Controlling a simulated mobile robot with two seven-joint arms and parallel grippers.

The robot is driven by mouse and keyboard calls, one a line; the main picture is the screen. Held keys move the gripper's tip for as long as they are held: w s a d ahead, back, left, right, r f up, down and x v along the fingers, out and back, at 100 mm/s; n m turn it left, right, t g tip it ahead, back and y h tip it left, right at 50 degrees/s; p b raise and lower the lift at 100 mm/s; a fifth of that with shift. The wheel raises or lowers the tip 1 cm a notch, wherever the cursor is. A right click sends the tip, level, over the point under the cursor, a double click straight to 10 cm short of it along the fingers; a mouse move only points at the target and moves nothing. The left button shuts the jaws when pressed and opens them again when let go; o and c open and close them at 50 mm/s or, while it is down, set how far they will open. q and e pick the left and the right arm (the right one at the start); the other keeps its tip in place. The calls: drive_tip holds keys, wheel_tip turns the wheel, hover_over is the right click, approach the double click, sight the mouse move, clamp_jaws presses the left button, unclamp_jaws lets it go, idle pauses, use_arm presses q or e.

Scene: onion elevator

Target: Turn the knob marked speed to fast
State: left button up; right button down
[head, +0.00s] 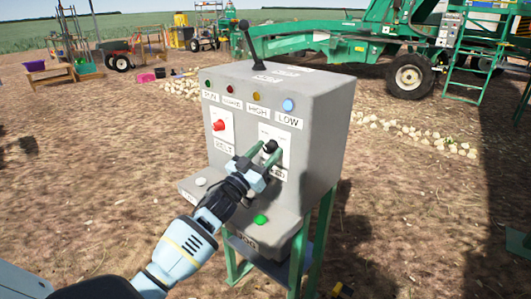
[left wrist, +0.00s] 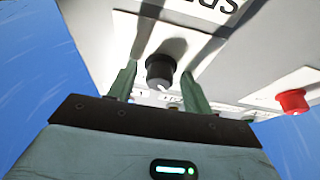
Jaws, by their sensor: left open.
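The black speed knob (head: 270,146) sits on a white plate on the front of the grey control box (head: 314,150). In the left wrist view the knob (left wrist: 160,69) has a light pointer mark, and part of the speed label (left wrist: 202,10) shows at the top. My left gripper (head: 262,157) is open in front of the knob. Its two green fingers (left wrist: 159,84) stand on either side of the knob, with gaps visible between them and it. Whether the fingertips reach past the knob's face is hard to tell. My right gripper is not in view.
A red knob (head: 219,125) on the belt plate is left of the speed knob. Indicator lights (head: 288,105) line the top of the panel, and a black lever (head: 250,45) rises from the box. A green button (head: 261,219) is on the lower ledge. Green machinery (head: 340,40) stands behind.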

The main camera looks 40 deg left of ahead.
use_arm(q)
drive_tip(key=c, duration=1)
